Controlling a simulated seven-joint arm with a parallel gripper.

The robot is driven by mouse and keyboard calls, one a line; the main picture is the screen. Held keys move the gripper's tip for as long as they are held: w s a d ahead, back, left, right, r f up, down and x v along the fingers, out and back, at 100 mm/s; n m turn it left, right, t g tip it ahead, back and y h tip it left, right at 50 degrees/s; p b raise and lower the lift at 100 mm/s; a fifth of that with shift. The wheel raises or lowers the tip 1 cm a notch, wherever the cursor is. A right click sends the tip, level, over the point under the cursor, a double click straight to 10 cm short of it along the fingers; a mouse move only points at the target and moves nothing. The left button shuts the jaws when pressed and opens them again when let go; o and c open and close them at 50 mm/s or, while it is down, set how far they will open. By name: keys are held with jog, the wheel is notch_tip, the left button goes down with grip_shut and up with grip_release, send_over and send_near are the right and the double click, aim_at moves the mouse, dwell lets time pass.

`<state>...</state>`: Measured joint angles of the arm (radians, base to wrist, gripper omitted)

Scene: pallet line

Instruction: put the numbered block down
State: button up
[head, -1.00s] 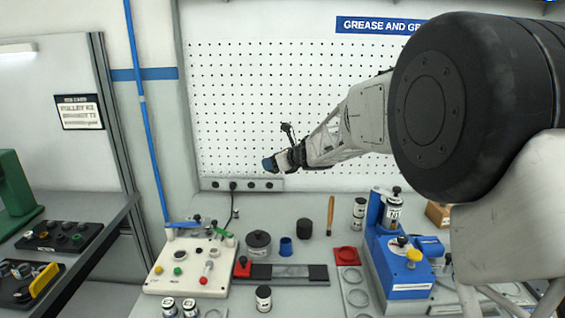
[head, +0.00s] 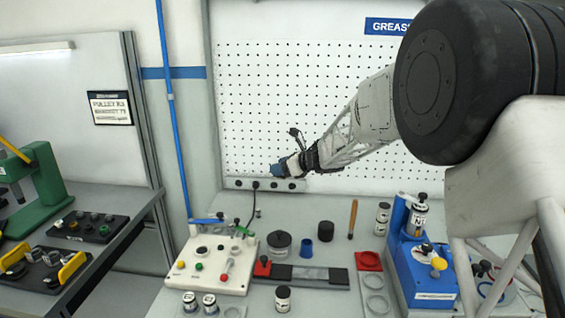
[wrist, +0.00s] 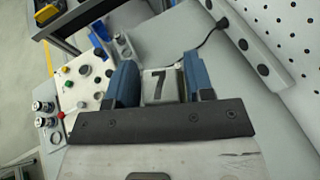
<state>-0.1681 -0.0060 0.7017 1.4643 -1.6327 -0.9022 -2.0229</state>
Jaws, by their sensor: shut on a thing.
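My gripper (wrist: 162,88) is shut on the numbered block (wrist: 160,86), a pale grey block with a dark 7 on the face toward the wrist camera. The block sits between two blue fingers. In the head view my gripper (head: 277,170) is in front of the lower pegboard, above the back of the bench, near the socket strip. The block cannot be made out there. In the wrist view, grey bench surface shows beyond the gripper.
A white control panel (head: 205,272) with knobs stands on the bench at left. Near it are a dark round pot (head: 279,245), a blue cup (head: 308,248) and a black cylinder (head: 326,231). A blue machine (head: 428,285) stands at right. A socket strip (head: 237,183) runs along the back.

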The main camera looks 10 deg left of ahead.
send_over(281, 227)
notch_tip(281, 227, down, 14)
dwell(0.3)
jog(key=shift+f, duration=0.2)
jog(key=shift+f, duration=3.25)
jog(key=shift+f, duration=0.35)
